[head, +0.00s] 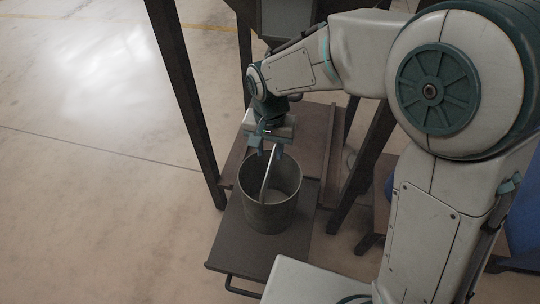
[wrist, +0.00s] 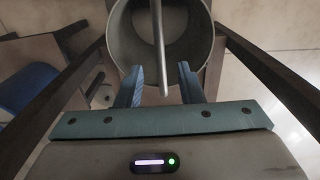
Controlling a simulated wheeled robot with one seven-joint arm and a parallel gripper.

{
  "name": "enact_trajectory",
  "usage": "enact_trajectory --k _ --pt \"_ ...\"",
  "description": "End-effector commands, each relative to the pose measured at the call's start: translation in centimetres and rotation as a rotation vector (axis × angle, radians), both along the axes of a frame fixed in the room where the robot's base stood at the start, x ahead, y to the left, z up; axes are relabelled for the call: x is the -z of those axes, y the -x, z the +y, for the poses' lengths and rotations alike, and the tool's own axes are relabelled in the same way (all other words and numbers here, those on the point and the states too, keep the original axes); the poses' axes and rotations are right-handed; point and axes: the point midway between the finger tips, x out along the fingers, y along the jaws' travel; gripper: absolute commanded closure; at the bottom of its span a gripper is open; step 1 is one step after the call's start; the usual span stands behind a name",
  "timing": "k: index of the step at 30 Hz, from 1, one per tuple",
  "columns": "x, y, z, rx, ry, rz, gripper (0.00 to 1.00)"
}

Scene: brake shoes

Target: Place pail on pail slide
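A grey metal pail (head: 270,208) stands upright on the flat brown pail slide (head: 235,235), and its base appears to touch the plate. Its light handle (head: 268,172) is raised and leans up toward my gripper (head: 266,150). My gripper is just above the pail's far rim, pointing down. In the wrist view the pail (wrist: 118,30) is at the top, and the handle (wrist: 160,50) reaches between the two parted fingers of my gripper (wrist: 160,82). There is a gap on each side, so the fingers are open and not closed on the handle.
Dark upright posts (head: 185,95) of a metal frame stand on both sides of the slide. A rail (head: 329,160) runs along the slide's right side. A bar handle (head: 243,287) sticks out at its front edge. A blue object (head: 522,215) is at far right. The floor at left is clear.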

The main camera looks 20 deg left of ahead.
Motion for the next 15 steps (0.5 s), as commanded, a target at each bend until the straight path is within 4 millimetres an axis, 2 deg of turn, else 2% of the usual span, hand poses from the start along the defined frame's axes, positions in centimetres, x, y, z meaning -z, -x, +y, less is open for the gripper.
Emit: enact_trajectory --k 1,4,15 --pt "-1.0 -0.1 0.0 0.0 -0.002 -0.002 0.66" --pt "-1.9 0.0 0.0 -0.001 0.0 0.0 0.66" --pt "-2.5 -0.2 -0.5 0.002 0.0 -0.003 0.66"
